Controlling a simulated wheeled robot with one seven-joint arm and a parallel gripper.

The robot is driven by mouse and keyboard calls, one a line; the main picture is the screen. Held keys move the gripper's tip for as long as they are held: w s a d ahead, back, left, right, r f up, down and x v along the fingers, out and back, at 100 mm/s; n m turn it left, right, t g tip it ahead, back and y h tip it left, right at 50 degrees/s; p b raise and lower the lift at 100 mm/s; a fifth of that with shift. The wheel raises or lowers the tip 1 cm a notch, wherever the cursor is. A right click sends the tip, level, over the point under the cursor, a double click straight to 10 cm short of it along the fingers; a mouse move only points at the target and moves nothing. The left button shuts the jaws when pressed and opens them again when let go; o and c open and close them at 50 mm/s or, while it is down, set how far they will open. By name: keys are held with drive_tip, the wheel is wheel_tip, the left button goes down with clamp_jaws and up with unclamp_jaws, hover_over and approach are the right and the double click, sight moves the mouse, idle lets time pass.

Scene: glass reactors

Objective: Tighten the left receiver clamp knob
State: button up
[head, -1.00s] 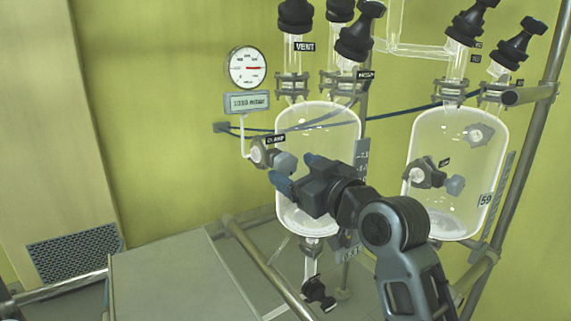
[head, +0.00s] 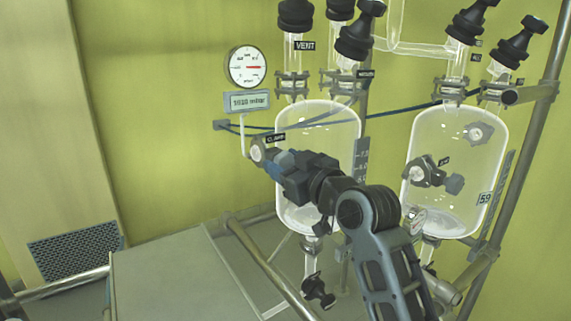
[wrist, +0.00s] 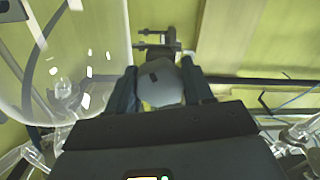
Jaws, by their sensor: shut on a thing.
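The left receiver (head: 318,118) is a clear glass vessel in the middle of the head view. Its clamp (head: 257,150) sits on its left side by the "CLAMP" label. The clamp knob is mostly hidden by my gripper in the head view. In the wrist view the grey rounded knob (wrist: 161,82) sits between the two dark fingers. My gripper (head: 281,163) is shut on the knob, and it also shows in the wrist view (wrist: 163,92).
A round gauge (head: 247,67) and a display (head: 247,102) hang left of the receiver. The right receiver (head: 457,150) has a similar clamp knob (head: 454,184). Black valve knobs stand above both vessels. A grey tabletop (head: 165,280) lies at the lower left, with metal rails beside it.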

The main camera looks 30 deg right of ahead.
drive_tip(key=c, duration=0.4)
drive_tip(key=shift+r+m+p, duration=0.15)
drive_tip(key=shift+m+p, duration=0.3)
drive_tip(key=shift+m, duration=0.05)
drive_tip(key=shift+m+p, duration=0.5)
drive_tip(key=shift+m, duration=0.6)
drive_tip(key=o, duration=1)
drive_tip(key=shift+o, duration=0.2)
drive_tip(key=s+b, duration=0.1)
drive_tip(key=s, duration=0.6)
drive_tip(key=shift+s+d, duration=0.15)
drive_tip(key=shift+s, duration=0.25)
